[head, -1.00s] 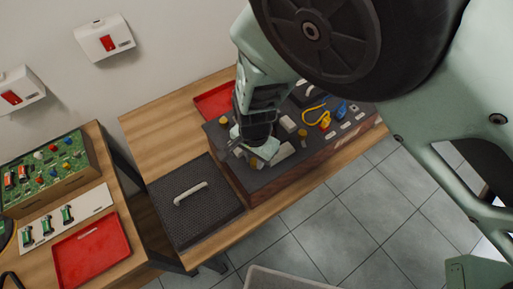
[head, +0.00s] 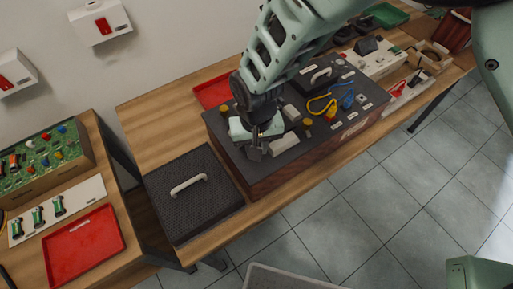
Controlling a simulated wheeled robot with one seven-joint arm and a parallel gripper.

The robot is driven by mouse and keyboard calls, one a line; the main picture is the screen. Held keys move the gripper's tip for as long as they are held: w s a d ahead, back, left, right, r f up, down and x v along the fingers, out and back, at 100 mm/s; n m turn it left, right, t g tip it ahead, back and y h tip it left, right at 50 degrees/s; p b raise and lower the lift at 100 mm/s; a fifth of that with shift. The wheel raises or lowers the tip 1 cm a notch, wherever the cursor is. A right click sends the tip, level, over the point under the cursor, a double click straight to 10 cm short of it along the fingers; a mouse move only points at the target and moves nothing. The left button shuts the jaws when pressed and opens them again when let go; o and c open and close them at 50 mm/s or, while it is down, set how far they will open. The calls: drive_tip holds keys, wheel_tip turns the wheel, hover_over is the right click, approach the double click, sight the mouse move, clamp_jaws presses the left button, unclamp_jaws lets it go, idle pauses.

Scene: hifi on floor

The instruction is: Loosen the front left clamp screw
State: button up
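A dark box-shaped unit with a wooden front (head: 268,178) stands on the wooden bench. Its dark top carries yellow knobs (head: 307,121), pale blocks (head: 284,143), and a yellow and a blue cable (head: 346,98). My gripper (head: 256,150) points down over the left part of this top, close to a pale block. Its fingers are small and dark against the dark panel, so I cannot tell whether they are open or shut. I cannot make out the front left clamp screw; it is too small or hidden by the gripper.
A black mesh cover with a pale handle (head: 189,185) lies left of the unit. A red tray (head: 215,91) lies behind it. The left table holds a green circuit board (head: 43,160) and another red tray (head: 84,245). Open tiled floor (head: 330,220) lies in front.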

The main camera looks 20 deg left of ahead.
drive_tip(key=n+b, duration=0.2)
drive_tip(key=n, duration=0.4)
drive_tip(key=shift+f+b, duration=0.15)
drive_tip(key=shift+b, duration=0.15)
drive_tip(key=n+b, duration=0.1)
drive_tip(key=n, duration=0.4)
drive_tip(key=shift+n, duration=0.3)
drive_tip(key=o, duration=1)
wheel_tip(320, 180, up, 18)
drive_tip(key=b, duration=0.3)
drive_tip(key=shift+f, duration=0.15)
drive_tip(key=shift+d, duration=0.15)
